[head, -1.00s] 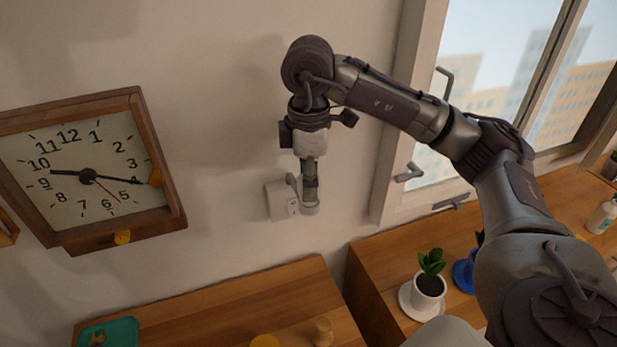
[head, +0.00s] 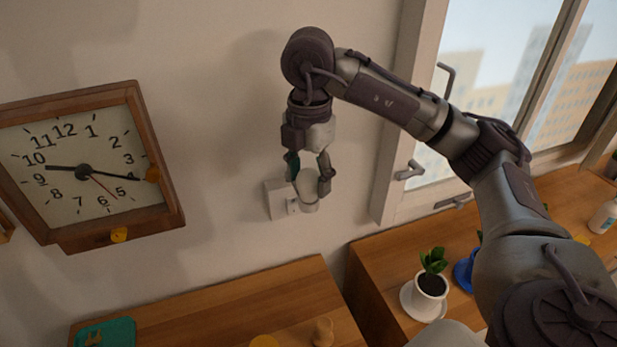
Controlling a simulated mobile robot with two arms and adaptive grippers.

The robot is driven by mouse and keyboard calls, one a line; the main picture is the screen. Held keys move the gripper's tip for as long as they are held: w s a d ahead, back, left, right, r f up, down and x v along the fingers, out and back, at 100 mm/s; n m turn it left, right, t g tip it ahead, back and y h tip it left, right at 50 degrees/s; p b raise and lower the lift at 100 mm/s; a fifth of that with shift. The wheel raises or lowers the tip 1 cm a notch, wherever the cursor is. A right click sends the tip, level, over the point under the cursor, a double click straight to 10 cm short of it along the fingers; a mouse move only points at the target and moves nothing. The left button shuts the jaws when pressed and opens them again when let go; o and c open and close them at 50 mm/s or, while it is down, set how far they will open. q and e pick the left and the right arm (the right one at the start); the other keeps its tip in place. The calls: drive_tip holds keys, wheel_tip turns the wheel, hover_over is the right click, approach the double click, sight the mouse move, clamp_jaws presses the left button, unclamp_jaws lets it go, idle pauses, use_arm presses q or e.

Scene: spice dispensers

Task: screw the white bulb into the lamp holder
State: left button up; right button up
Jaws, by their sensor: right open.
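The white bulb (head: 308,190) shows as a pale rounded shape in front of the wall, between the fingers of my right gripper (head: 309,184). That gripper points down, with one finger on each side of the bulb, and is open. I cannot tell whether either finger touches the bulb. Just behind is a white wall box (head: 279,201) with a small dark-marked face. The lamp holder cannot be told apart clearly here, nor how far the bulb sits in it. My left gripper is not in view.
A wood-framed clock (head: 88,170) hangs at left. Below are wooden counters (head: 230,303) with a teal mat (head: 119,330) and a small wooden piece (head: 323,332). A potted plant (head: 429,287) stands right, near the window (head: 409,172). The wall between clock and gripper is clear.

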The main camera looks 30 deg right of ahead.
drive_tip(key=n, duration=1.3)
drive_tip(key=shift+d+n+b, duration=0.1)
drive_tip(key=shift+n+b, duration=0.2)
drive_tip(key=shift+n, duration=0.1)
drive_tip(key=n, duration=0.5)
clamp_jaws()
drive_tip(key=m, duration=0.9)
drive_tip(key=shift+p, duration=0.35)
